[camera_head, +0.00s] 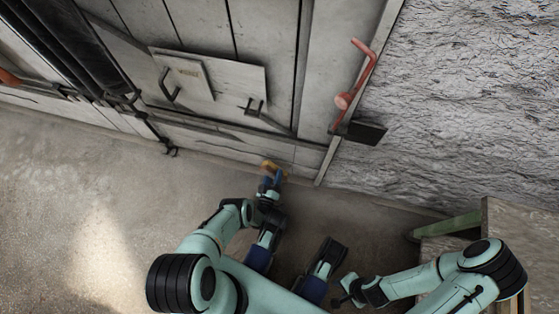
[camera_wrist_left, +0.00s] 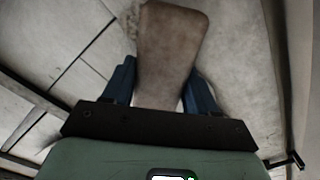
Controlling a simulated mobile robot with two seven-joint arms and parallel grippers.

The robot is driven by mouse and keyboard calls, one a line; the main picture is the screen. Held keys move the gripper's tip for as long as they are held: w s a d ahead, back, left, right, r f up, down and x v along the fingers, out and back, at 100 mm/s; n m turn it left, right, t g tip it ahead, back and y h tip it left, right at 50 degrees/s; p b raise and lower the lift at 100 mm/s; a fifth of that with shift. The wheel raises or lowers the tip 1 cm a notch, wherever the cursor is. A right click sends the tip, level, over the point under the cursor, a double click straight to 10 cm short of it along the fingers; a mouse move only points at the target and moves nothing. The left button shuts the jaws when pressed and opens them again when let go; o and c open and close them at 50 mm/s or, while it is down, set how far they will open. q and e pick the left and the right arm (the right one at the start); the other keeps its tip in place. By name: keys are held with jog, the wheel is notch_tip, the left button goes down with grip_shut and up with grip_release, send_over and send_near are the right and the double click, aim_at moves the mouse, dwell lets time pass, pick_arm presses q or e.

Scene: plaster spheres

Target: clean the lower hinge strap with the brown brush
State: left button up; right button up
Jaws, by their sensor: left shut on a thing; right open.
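The brown brush (camera_head: 271,166) is in my left gripper (camera_head: 270,180), near the bottom of the grey door in the head view. In the left wrist view the brush's flat brown body (camera_wrist_left: 170,45) rises between blue fingers (camera_wrist_left: 160,88) that are shut on it. Pale bristles show at its upper left edge. A dark strap (camera_head: 205,128) runs along the lower door, above and left of the brush; I take it as the lower hinge strap. I cannot tell whether the brush touches the door. My right gripper (camera_head: 345,293) is open, low in the head view.
A red lever (camera_head: 362,68) and a dark plate (camera_head: 363,132) stick out at the door's right edge. A sign plate (camera_head: 190,78) and dark handles are on the door. A green-edged wooden structure (camera_head: 510,225) stands at right. The floor at left is clear.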

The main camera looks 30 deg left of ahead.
aim_at(263, 163)
pick_arm(q)
jog(key=shift+a, duration=0.1)
jog(key=shift+w+a, duration=0.15)
jog(key=shift+a, duration=0.5)
jog(key=shift+w+a, duration=0.15)
jog(key=shift+a, duration=0.45)
jog(key=shift+x, duration=0.85)
dwell(4.5)
jog(key=shift+r, duration=0.1)
jog(key=shift+s+a+r+p, duration=0.25)
jog(key=shift+a+r+p, duration=0.45)
jog(key=shift+p, duration=0.3)
jog(key=shift+s+a+r+p, duration=0.15)
jog(key=shift+a+r+p, duration=0.6)
jog(key=shift+r, duration=0.15)
jog(key=shift+f, duration=0.1)
